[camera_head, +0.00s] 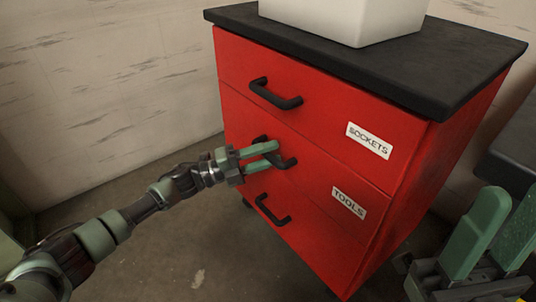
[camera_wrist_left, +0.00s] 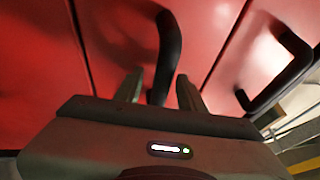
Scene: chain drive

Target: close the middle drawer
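The red cabinet (camera_head: 310,75) has a stack of drawers with black handles. The middle drawer (camera_head: 310,177) has a "TOOLS" label, and its front looks about flush with the drawers above and below. My left gripper (camera_head: 268,158) is at the middle drawer handle (camera_head: 285,160), its green fingers apart and partly covering it. In the left wrist view a dark handle (camera_wrist_left: 167,50) runs between the two fingertips (camera_wrist_left: 160,88); whether they touch it I cannot tell. My right gripper (camera_head: 493,235) is at the lower right, its fingers apart and empty, away from the cabinet.
The top drawer handle (camera_head: 275,94) and the bottom drawer handle (camera_head: 271,209) stick out above and below my left gripper. A white box (camera_head: 345,20) stands on the black cabinet top (camera_head: 445,75). A dark surface (camera_head: 515,150) is at the right. The floor at left is clear.

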